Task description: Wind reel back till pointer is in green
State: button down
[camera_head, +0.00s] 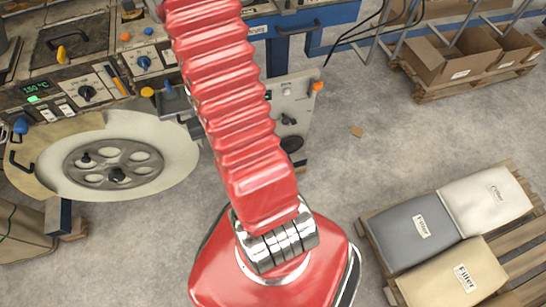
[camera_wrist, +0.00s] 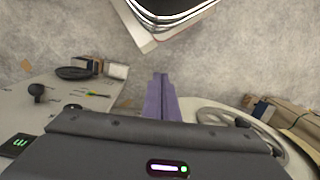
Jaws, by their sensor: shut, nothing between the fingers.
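The reel is a pale disc (camera_head: 183,153) with a grey spoked hub (camera_head: 138,157) and a small dark crank knob (camera_head: 117,174), at the left of the head view. In the wrist view part of a pale round rim (camera_wrist: 207,117), apparently the reel, shows at right behind my gripper body. My gripper's purple fingers (camera_wrist: 161,97) are together and empty, over open floor between the side panel and the reel. My gripper is hidden behind my red arm in the head view. A small green and yellow mark (camera_wrist: 97,95) lies on the panel; I cannot make out a pointer.
The side panel (camera_wrist: 55,118) carries a black knob (camera_wrist: 38,92). A pallet with sacks (camera_head: 422,231) stands at right and open boxes (camera_head: 455,55) at the back.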

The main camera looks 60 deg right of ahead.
jog(key=s+d+f+m+h, duration=0.1)
jog(key=s+d+f, duration=0.2)
jog(key=f, duration=0.5)
jog(key=s+d+f+m, duration=0.1)
jog(key=s+d+f, duration=0.15)
jog(key=f, duration=0.55)
jog(key=s+d+f+m+h, duration=0.1)
jog(key=s+d+f, duration=0.25)
jog(key=f, duration=0.45)
jog(key=w+d+f+n+t+h, duration=0.1)
jog(key=d+h, duration=0.3)
jog(key=d, duration=0.4)
jog(key=shift+w+d+f, duration=0.25)
jog(key=shift+w+f, duration=0.05)
jog(key=shift+f, duration=0.05)
jog(key=shift+f, duration=0.15)
jog(key=s+x, duration=0.1)
jog(key=x, duration=1.2)
jog(key=shift+s+d, duration=0.2)
jog(key=shift+s, duration=0.15)
